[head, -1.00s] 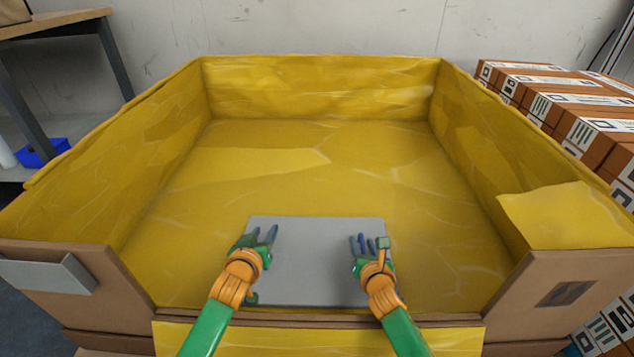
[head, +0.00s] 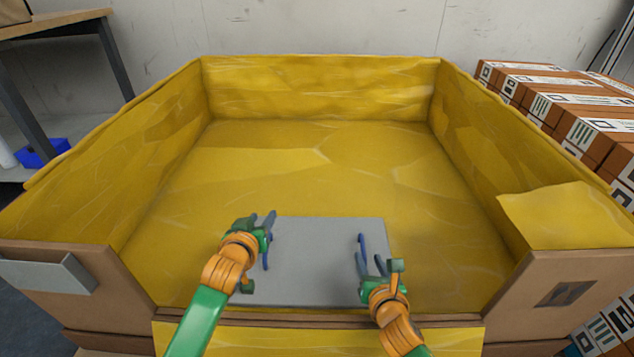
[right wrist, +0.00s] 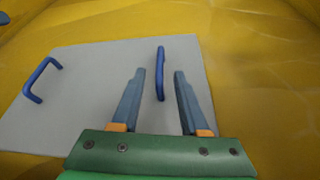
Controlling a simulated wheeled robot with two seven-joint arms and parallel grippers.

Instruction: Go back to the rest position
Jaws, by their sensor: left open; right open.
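A flat grey plate (head: 315,285) with two upright blue handles lies inside the box near its front edge. Its left handle (head: 267,252) and right handle (head: 362,248) show in the head view. In the right wrist view the plate (right wrist: 90,110) carries the far handle (right wrist: 40,80) and the near handle (right wrist: 160,75). My left gripper (head: 262,220) is open and empty beside the plate's left handle. My right gripper (head: 371,264) is open and empty just on the near side of the right handle. In the right wrist view, my right gripper (right wrist: 158,75) has its fingers apart.
The large box has a yellow lining (head: 320,90) and raised walls; its floor behind the plate is clear. Brown boxes with printed labels (head: 590,130) are stacked at the right. A table (head: 60,22) and a blue bin (head: 42,152) are at the left.

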